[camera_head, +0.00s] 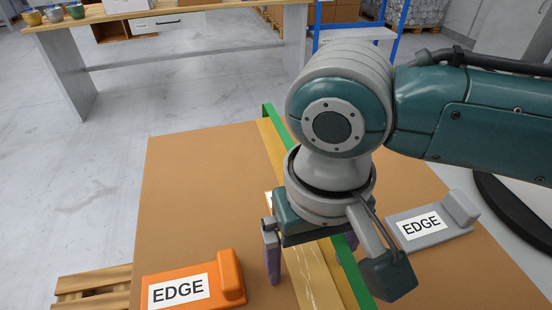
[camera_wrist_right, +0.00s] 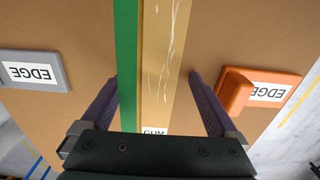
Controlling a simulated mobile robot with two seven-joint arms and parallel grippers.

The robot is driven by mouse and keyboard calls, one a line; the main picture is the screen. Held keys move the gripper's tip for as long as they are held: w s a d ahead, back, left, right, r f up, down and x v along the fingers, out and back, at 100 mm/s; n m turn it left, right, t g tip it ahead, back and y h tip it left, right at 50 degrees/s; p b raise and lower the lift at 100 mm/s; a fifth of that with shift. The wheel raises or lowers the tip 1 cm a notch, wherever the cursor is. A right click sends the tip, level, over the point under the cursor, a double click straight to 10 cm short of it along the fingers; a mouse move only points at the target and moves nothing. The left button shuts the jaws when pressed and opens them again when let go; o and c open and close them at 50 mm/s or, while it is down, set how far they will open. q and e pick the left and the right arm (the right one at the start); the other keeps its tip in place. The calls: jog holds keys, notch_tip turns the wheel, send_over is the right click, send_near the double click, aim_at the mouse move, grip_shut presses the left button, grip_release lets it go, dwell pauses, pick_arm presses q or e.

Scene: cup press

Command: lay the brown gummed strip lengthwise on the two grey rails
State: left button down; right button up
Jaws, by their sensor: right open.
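The brown gummed strip (camera_head: 316,272) is a long tan band with pale streaks, running lengthwise over the brown board beside a green bar (camera_head: 352,272). In the right wrist view the strip (camera_wrist_right: 168,60) lies right of the green bar (camera_wrist_right: 127,60), with a partly hidden white label reading GUM (camera_wrist_right: 154,131). My right gripper (camera_head: 311,262) is open over both, its purple fingers on either side of them; the wrist view also shows the gripper (camera_wrist_right: 154,82). Whether the fingers touch anything I cannot tell. I cannot make out two grey rails. My left gripper is not in view.
An orange EDGE block (camera_head: 232,277) and a grey EDGE block (camera_head: 459,212) stand on either side of the strip on the brown board (camera_head: 190,200). A wooden pallet (camera_head: 92,284) shows at lower left. A table with cups (camera_head: 190,14) stands far back.

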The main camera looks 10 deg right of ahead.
aim_at(309, 267)
jog(key=c, duration=0.4)
grip_shut()
dwell(0.4)
notch_tip(309, 267, up, 20)
jog(key=p, duration=0.5)
jog(key=w+d+r+p, duration=0.1)
jog(key=d+r, duration=0.3)
jog(key=r, duration=0.3)
jog(key=w+d+r+p, duration=0.1)
jog(key=d+r+p, duration=0.1)
jog(key=d+r, duration=0.35)
jog(key=s+r+p, duration=0.2)
jog(key=r+p, duration=1.5)
jog(key=p, duration=0.1)
jog(key=s+a+r+p, duration=0.1)
jog(key=s+r+p, duration=0.2)
jog(key=r+p, duration=1.5)
jog(key=shift+s+a+r, duration=0.15)
jog(key=shift+a, duration=0.1)
